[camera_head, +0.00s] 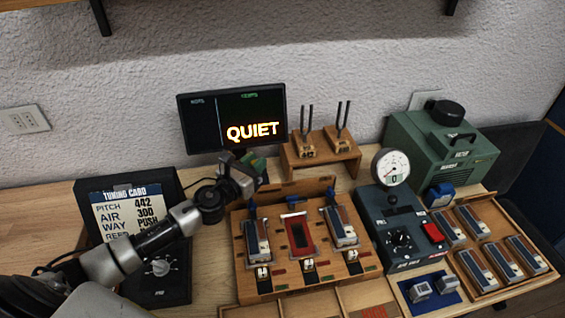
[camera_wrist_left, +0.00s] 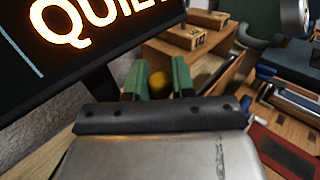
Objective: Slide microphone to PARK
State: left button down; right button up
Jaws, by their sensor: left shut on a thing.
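My left gripper (camera_head: 252,165) is just below the black screen, at the back left of the wooden piano action stand. In the left wrist view its two green fingers (camera_wrist_left: 158,82) are on either side of a small yellow-orange rounded thing (camera_wrist_left: 157,85), which looks like the microphone's knob or head. The gripper is shut on it. The rest of the microphone is hidden behind the gripper and fingers. I cannot make out a PARK mark in either view. My right gripper is not in view.
The screen (camera_head: 232,118) reading QUIET stands close behind the gripper. To the right are the tuning forks' wooden stand (camera_head: 320,160), the action stand (camera_head: 305,278), a gauge box (camera_head: 392,225) and a green machine (camera_head: 443,150). The tuning card box (camera_head: 140,195) stands left.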

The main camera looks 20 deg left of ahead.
pick_arm(q)
jog(key=shift+s+a+b, duration=0.25)
jog(key=shift+s+a, duration=0.3)
jog(key=shift+a, duration=0.25)
jog(key=shift+s+a+b, duration=0.25)
jog(key=shift+s+a, duration=0.3)
jog(key=shift+a, duration=0.25)
jog(key=c, duration=1)
grip_release()
jog(key=shift+o, duration=0.2)
jog(key=s+a+b, duration=0.2)
jog(key=s+b, duration=0.1)
jog(key=s, duration=0.7)
jog(key=shift+s+b, duration=0.3)
